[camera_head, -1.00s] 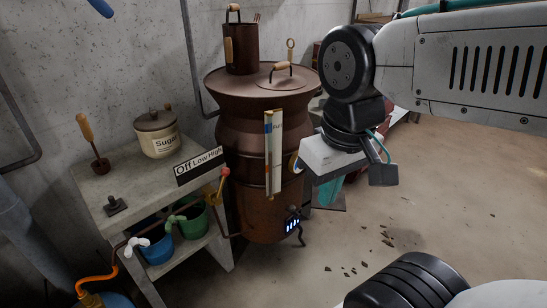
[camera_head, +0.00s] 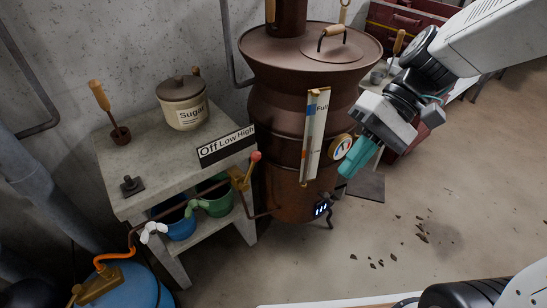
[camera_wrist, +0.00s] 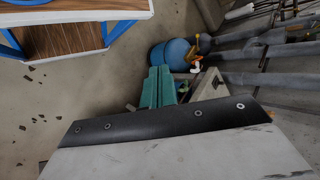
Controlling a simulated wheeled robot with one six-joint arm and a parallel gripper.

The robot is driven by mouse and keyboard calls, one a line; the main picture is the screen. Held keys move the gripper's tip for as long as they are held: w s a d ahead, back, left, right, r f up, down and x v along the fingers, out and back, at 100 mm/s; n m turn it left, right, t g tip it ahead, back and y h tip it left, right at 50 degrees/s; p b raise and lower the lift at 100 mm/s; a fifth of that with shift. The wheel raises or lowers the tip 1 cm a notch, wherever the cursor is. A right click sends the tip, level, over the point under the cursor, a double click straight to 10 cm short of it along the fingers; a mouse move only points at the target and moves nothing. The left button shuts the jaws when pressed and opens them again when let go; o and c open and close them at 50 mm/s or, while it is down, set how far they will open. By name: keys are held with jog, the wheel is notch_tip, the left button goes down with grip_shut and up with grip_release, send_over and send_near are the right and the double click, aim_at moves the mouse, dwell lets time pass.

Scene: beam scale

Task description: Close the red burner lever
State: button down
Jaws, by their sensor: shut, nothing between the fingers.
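The red burner lever (camera_head: 256,156) is a small red knob on a brass valve (camera_head: 240,179), at the right front corner of the concrete table. The Off/Low/High label (camera_head: 226,146) stands just above and left of it. My gripper (camera_head: 350,173) has teal fingers, shut and empty, in front of the brown boiler near its round gauge, right of the lever and apart from it. In the wrist view the teal fingers (camera_wrist: 158,85) are together, pointing toward the table area. The lever cannot be made out in that view.
The brown boiler (camera_head: 285,105) stands right of the concrete table (camera_head: 150,160), with a level tube marked Full (camera_head: 314,130) and a gauge (camera_head: 340,146) on its front. A sugar jar (camera_head: 184,105) is on the table. Blue and green buckets sit below. The floor at right is mostly clear.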

jog(key=w+a+f+m+t+y, duration=0.1)
jog(key=w+a+f+y, duration=0.2)
jog(key=w+f+y, duration=0.3)
jog(key=w+a+f+m+t+y, duration=0.1)
jog(key=w+a+f+m+y, duration=0.2)
jog(key=w, duration=0.6)
jog(key=m+t+y, duration=0.2)
jog(key=m+t, duration=0.3)
jog(key=t, duration=0.5)
send_near(250, 170)
jog(key=w+d+r, duration=0.2)
jog(key=d+r, duration=0.1)
jog(key=d, duration=0.4)
jog(key=x, duration=1)
jog(key=shift+t, duration=0.3)
jog(key=shift+h, duration=0.3)
